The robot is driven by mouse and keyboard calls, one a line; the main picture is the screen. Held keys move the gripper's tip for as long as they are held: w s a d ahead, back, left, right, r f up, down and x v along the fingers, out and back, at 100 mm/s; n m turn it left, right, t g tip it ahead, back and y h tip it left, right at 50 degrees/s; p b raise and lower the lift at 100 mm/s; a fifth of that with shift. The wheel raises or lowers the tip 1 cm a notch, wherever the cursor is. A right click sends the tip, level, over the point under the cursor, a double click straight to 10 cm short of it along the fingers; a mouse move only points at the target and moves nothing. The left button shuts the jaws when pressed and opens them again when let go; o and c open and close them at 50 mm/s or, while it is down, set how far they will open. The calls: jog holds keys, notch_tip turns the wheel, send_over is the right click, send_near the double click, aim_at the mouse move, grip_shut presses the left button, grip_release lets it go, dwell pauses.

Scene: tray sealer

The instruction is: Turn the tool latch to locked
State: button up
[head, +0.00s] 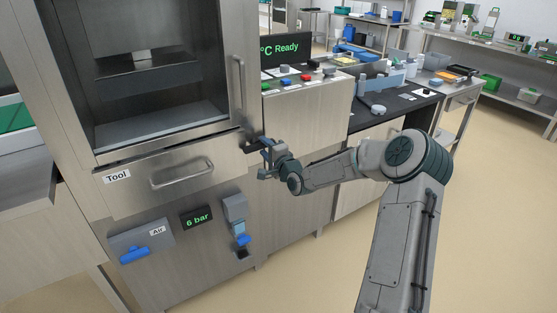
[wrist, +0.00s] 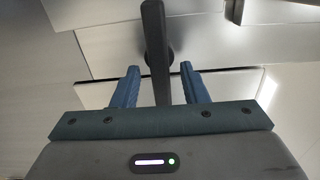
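The tool latch shows in the wrist view as a dark lever (wrist: 154,22) on a round pivot against a steel panel. It lies between the two blue fingers of my gripper (wrist: 160,69), with a gap visible on both sides. My gripper is open and holds nothing. In the head view my gripper (head: 265,161) is at the right end of the steel drawer front labelled "Tool" (head: 140,186). The dark latch (head: 251,143) is just above and left of it there, partly hidden by the gripper. I cannot read a locked or unlocked mark.
The drawer has a bar handle (head: 181,174). Below are a blue air valve (head: 134,255) and a "6 bar" display (head: 197,218). A chamber door handle (head: 238,85) stands above the latch. A button panel (head: 296,80) is to the right. The floor at right is clear.

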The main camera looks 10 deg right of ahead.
jog(key=v, duration=1.2)
jog(key=shift+p, duration=0.45)
